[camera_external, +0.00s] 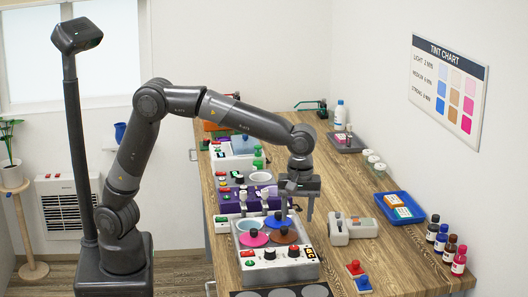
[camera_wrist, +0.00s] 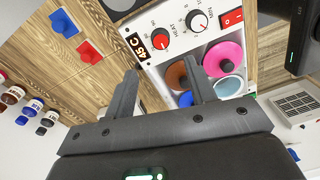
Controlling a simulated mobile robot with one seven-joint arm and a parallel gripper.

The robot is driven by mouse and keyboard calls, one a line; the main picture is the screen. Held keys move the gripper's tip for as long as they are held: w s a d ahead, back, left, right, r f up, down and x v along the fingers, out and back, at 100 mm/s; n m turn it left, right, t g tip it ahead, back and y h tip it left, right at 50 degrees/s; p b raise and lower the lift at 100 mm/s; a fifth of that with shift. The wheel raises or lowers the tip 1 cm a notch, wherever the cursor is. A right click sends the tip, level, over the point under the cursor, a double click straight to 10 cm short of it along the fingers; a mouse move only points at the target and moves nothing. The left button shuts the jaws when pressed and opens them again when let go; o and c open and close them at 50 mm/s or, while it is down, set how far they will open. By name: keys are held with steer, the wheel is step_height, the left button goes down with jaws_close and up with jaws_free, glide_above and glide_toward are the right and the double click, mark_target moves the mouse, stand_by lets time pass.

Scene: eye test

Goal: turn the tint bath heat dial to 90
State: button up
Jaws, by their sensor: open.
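The tint bath (camera_external: 278,272) is a pale box on the wooden counter, with a front panel and round coloured pots on top.
Pink (camera_external: 254,238), blue (camera_external: 276,221) and brown (camera_external: 285,235) discs top the bath. A grey device (camera_external: 352,228) stands at its right, and red and blue pieces (camera_external: 358,277) lie nearer the front. Bottles (camera_external: 449,250) line the right edge. A purple unit (camera_external: 245,200) stands behind.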

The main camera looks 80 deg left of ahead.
mark_target(294, 248)
steer(key=f, duration=1)
steer(key=shift+s+a+f, duration=0.1)
steer(key=shift+s+f, duration=0.1)
steer(key=shift+f, duration=0.1)
steer(key=shift+c, duration=0.5)
steer(key=c, duration=0.9)
